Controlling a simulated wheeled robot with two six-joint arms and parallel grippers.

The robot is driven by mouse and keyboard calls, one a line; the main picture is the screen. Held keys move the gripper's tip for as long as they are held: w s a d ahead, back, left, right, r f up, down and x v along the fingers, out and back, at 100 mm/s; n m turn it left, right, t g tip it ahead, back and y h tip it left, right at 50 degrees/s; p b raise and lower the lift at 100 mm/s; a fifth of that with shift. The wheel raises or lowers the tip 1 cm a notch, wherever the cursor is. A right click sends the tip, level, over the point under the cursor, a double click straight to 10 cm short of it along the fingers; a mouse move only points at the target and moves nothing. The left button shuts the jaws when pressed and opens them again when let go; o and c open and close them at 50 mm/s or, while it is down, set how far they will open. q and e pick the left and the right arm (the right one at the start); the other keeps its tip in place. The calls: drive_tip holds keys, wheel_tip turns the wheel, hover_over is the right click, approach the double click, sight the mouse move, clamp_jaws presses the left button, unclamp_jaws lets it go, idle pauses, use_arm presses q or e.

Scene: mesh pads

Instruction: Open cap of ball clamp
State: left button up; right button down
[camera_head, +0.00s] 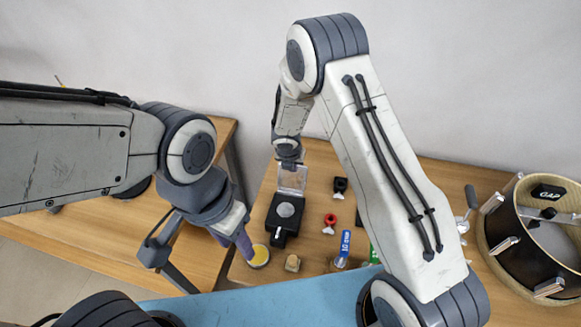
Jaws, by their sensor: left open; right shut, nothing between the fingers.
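A black box-shaped device (279,232) with a round grey disc on top sits on the wooden table. I take it for the ball clamp, but cannot be sure. A clear cap (292,180) stands raised at its far end. My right gripper (289,160) is shut and empty, pointing down at the cap's upper edge; I cannot tell whether it touches. My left gripper (218,272) is open, fingers spread, left of the device. One of its fingers is close to a round yellow-topped piece (259,256).
A drum (503,251) stands far right. My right arm hides part of the table.

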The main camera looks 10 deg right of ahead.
drive_tip(key=shift+w+d+f, duration=0.1)
drive_tip(key=shift+w+d, duration=0.05)
drive_tip(key=shift+w, duration=0.35)
idle(0.3)
